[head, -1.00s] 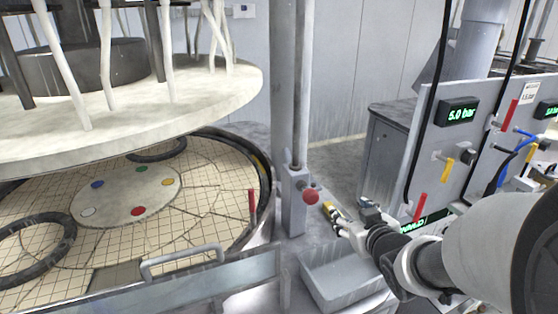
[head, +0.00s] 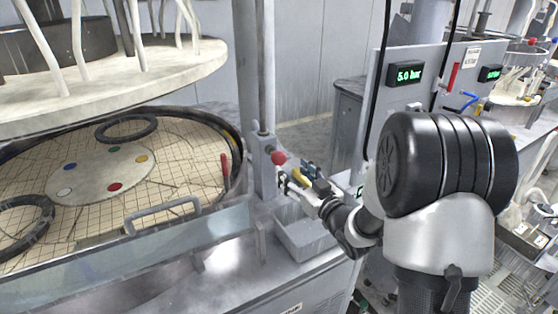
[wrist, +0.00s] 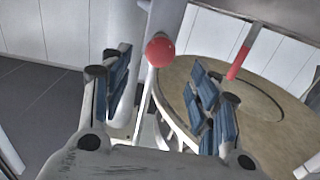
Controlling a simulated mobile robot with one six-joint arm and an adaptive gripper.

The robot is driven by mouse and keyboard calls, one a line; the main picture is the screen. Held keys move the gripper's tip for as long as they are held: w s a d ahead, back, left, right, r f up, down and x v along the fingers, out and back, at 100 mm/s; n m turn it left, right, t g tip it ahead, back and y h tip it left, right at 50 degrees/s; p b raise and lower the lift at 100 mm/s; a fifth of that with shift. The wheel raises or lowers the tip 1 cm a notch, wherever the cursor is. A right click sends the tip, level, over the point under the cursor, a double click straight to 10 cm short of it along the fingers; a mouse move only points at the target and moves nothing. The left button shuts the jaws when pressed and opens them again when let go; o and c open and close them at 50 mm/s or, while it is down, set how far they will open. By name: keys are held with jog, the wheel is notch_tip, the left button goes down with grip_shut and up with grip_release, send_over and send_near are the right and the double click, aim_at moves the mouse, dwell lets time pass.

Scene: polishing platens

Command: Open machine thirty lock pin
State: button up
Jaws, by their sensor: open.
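The lock pin shows as a red ball knob (head: 278,158) on a grey bracket (head: 264,172) at the foot of the upright post, right of the round platen. My gripper (head: 296,174) is just right of the knob in the head view, its jaws spread and empty. In the wrist view the red knob (wrist: 160,51) appears between and beyond the two blue-padded fingers of my gripper (wrist: 160,82), slightly above their middle. No contact with the knob is visible. The pin's shaft is hidden behind the knob.
A red lever (head: 225,167) stands at the platen rim (head: 238,150), left of the bracket. A grey open bin (head: 300,236) lies below my gripper. A panel with a 5.0 bar display (head: 409,73) stands to the right. The upper disc (head: 150,80) overhangs the platen.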

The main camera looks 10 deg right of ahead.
aim_at(282, 161)
jog(key=x, duration=0.8)
jog(key=shift+w+a+f+b, duration=0.1)
jog(key=shift+w+b, duration=0.25)
jog(key=shift+b, duration=0.05)
jog(key=shift+c, duration=0.5)
grip_shut()
